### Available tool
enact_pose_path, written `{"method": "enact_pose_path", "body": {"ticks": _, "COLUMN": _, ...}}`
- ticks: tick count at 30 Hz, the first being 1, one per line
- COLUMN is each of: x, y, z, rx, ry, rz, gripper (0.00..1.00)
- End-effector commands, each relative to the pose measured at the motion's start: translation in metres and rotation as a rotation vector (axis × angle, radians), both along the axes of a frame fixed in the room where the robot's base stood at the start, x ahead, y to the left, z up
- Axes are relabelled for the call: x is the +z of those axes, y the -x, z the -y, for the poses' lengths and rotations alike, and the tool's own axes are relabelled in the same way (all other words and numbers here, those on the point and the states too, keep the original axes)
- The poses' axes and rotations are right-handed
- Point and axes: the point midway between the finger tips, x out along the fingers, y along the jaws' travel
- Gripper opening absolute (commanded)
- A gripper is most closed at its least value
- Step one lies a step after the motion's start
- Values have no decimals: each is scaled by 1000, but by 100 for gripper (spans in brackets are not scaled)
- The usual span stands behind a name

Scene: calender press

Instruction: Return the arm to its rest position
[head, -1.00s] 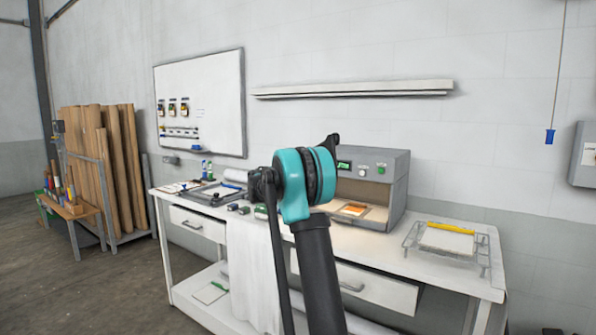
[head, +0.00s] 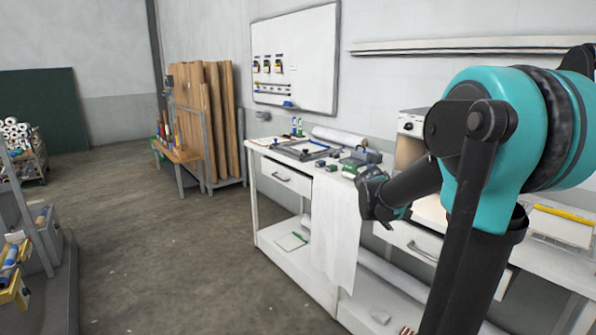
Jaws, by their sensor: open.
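My arm fills the right side of the head view, with a large teal joint and black links. From that joint a dark link reaches left and slightly down to my gripper (head: 372,196), which is small, dark and partly turned away. My gripper is open and I see nothing held in it. In the picture it lies in front of the white workbench, beside the right edge of the hanging white cloth (head: 335,225). My arm hides much of the press (head: 411,125) and part of the bench top.
The white workbench (head: 290,178) carries a frame, small bottles and tools. A whiteboard (head: 297,55) and a shelf (head: 470,45) are on the wall. Wooden boards (head: 215,115) stand in a rack behind a small wooden table (head: 178,155). Rolls on a rack (head: 18,135) are at left. The floor between is clear.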

Motion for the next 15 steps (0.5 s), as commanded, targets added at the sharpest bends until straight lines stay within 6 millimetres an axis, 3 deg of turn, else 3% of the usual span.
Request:
{"method": "enact_pose_path", "body": {"ticks": 1, "x": -19, "y": 31, "z": -11, "rx": -23, "ry": -78, "rz": 1, "gripper": 52}}
{"method": "enact_pose_path", "body": {"ticks": 3, "x": -44, "y": 69, "z": -29, "rx": -57, "ry": -192, "rz": -1, "gripper": 52}}
{"method": "enact_pose_path", "body": {"ticks": 9, "x": -108, "y": 169, "z": -82, "rx": -150, "ry": -494, "rz": -18, "gripper": 52}}
{"method": "enact_pose_path", "body": {"ticks": 12, "x": -130, "y": 207, "z": -105, "rx": -186, "ry": -607, "rz": -32, "gripper": 52}}
{"method": "enact_pose_path", "body": {"ticks": 15, "x": -144, "y": 231, "z": -120, "rx": -209, "ry": -683, "rz": -42, "gripper": 52}}
